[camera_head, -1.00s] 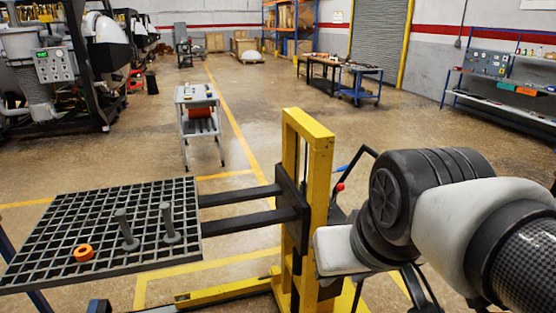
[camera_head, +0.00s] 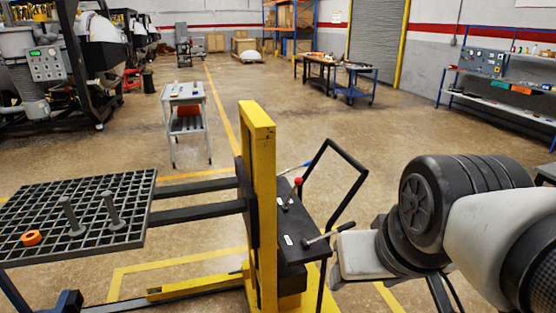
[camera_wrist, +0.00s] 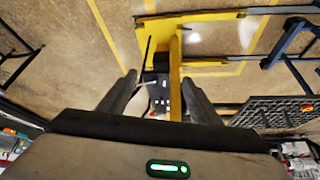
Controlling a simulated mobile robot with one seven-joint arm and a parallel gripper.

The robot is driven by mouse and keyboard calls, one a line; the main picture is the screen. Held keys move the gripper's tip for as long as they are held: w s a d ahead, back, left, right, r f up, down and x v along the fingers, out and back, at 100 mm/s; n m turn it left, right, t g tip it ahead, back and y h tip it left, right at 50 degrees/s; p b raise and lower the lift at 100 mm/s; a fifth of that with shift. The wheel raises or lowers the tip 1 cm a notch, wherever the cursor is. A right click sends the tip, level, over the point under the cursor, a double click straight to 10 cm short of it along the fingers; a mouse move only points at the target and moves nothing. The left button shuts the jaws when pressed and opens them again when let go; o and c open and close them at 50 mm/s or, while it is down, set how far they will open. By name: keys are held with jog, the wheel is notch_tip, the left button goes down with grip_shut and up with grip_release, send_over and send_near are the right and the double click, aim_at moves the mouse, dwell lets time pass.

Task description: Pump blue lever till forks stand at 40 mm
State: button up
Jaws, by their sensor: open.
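The yellow stacker mast (camera_head: 258,190) stands at the middle of the head view, with two dark forks (camera_head: 195,215) reaching left to a grid tray. No readable fork height shows. The mast also appears in the wrist view (camera_wrist: 175,75), beyond my gripper (camera_wrist: 160,88). My gripper's two dark fingers are spread apart with nothing visibly held. I cannot make out the blue lever in the wrist view. My fingers are not clear in the head view.
A black loop handle (camera_head: 350,160) rises right of the console, and a short dark-gripped lever (camera_head: 325,236) sticks out near my arm. The grid tray (camera_head: 30,215) bears an orange ring (camera_head: 32,238) and two grey posts. Open floor lies behind the stacker.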

jog(key=shift+d, duration=0.35)
jog(key=shift+a, duration=0.1)
jog(key=shift+c, duration=0.6)
notch_tip(320, 180, up, 4)
jog(key=p, duration=0.3)
jog(key=shift+f+p, duration=0.2)
jog(key=shift+p, duration=0.1)
jog(key=c, duration=1.1)
jog(key=shift+f, duration=0.25)
grip_shut()
